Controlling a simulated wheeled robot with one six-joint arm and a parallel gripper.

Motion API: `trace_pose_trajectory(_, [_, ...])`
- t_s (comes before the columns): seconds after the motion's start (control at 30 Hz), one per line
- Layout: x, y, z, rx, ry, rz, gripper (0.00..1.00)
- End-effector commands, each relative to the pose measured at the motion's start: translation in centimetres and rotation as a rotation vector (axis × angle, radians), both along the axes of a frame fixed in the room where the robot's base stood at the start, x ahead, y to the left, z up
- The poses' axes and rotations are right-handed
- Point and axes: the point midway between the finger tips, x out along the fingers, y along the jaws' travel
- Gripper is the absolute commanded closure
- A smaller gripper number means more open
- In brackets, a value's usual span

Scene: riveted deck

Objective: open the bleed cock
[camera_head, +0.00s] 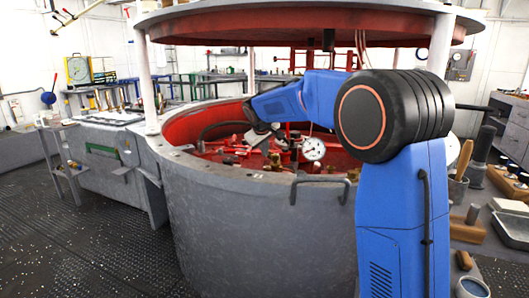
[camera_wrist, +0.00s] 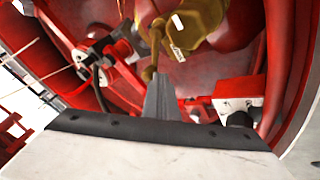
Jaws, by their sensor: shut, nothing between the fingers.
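A brass fitting, which looks like the bleed cock (camera_wrist: 205,18), is at the top of the wrist view. It has a thin brass lever (camera_wrist: 155,48) with a rounded end and a small pale tag (camera_wrist: 177,40). My gripper (camera_wrist: 160,85) is shut and empty. Its fingers overlap the lower end of the lever in the wrist view; I cannot tell whether they touch it. In the head view my gripper (camera_head: 276,140) reaches down inside the round grey vessel (camera_head: 240,225). The cock cannot be made out for certain there.
A white dial gauge (camera_head: 313,148) stands right of my gripper among red pipes. The vessel's raised lid (camera_head: 300,22) hangs above on white posts. In the wrist view a red and white block (camera_wrist: 238,98) is to the right and a black fitting (camera_wrist: 98,55) to the left.

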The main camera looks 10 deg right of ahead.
Motion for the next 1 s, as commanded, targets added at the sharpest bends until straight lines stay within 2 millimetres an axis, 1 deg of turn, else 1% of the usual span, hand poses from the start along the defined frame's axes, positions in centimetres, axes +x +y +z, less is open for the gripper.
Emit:
trace_pose_trajectory(0.27, [0.8, -0.5, -0.1, -0.002, 0.001, -0.148, 1.0])
trace_pose_trajectory(0.6, [2.0, -1.7, 0.0, -0.003, 0.0, -0.442, 1.0])
trace_pose_trajectory(0.8, [2.4, -2.4, 0.0, -0.002, 0.0, -0.58, 1.0])
trace_pose_trajectory(1.0, [2.5, -2.9, 0.0, -0.001, 0.0, -0.589, 1.0])
